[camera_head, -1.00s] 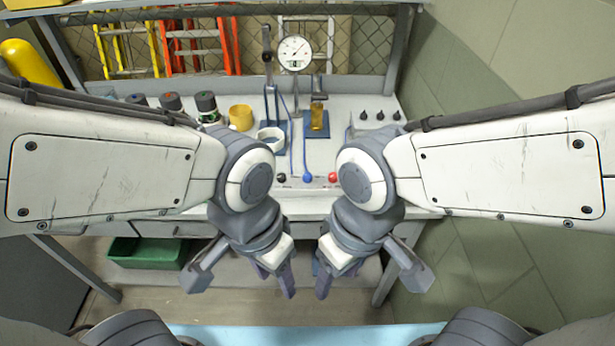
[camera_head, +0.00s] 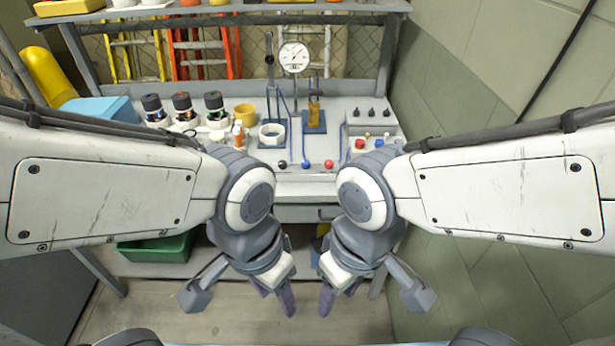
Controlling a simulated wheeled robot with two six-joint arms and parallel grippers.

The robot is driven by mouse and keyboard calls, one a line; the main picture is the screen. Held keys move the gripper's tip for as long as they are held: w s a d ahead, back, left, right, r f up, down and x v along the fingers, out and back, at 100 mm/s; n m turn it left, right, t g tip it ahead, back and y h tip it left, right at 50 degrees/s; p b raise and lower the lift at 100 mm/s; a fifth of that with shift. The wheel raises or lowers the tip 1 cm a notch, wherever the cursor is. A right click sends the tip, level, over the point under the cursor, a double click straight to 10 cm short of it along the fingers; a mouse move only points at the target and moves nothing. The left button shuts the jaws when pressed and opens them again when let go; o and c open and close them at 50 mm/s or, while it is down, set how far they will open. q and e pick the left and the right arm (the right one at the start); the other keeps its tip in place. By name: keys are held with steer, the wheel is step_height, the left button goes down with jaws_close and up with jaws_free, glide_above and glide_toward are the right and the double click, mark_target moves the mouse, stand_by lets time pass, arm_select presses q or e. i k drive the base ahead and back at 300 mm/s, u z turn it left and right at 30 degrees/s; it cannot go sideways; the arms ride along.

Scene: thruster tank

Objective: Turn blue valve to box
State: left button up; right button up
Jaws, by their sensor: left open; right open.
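A blue ball-shaped valve knob (camera_head: 306,163) sits at the front of the workbench, between a black knob (camera_head: 283,165) and a red knob (camera_head: 329,164). Which box the task means I cannot tell. My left gripper (camera_head: 242,299) is open and empty, hanging in front of the bench and nearer to me than the knobs. My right gripper (camera_head: 373,299) is open and empty, level with the left one. Neither touches a knob.
The bench top holds a round dial gauge (camera_head: 294,57), a yellow cup (camera_head: 245,115), several dark-capped jars (camera_head: 183,110) and a small knob panel (camera_head: 372,143) at right. A green bin (camera_head: 157,247) is below. A wall stands on the right.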

mark_target(306, 164)
steer(key=i, duration=1)
steer(key=u, duration=0.55)
